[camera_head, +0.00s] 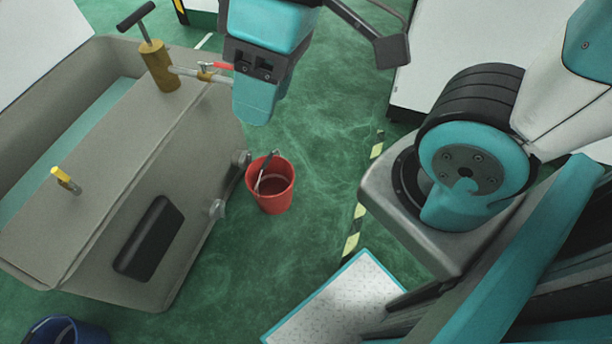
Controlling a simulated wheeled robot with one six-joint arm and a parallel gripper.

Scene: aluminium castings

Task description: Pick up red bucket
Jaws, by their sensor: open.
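The red bucket (272,201) stands upright on the green floor, just right of the grey tank. Its handle (262,174) leans up across the opening, and the inside that shows looks empty. My gripper (258,105) hangs from the top of the picture, above and slightly left of the bucket in this view. It is teal with a dark band and is seen from the side, so the gap between its fingers is hidden. Nothing shows in it, and floor is visible between it and the bucket. The true height between them is hard to judge.
The grey tank (110,215) fills the left, with knobs on its near wall and a pipe with a red lever (222,66) behind my gripper. A blue bucket (67,331) is at bottom left. A light plate (345,300) lies at bottom centre. Floor around the red bucket's front and right is clear.

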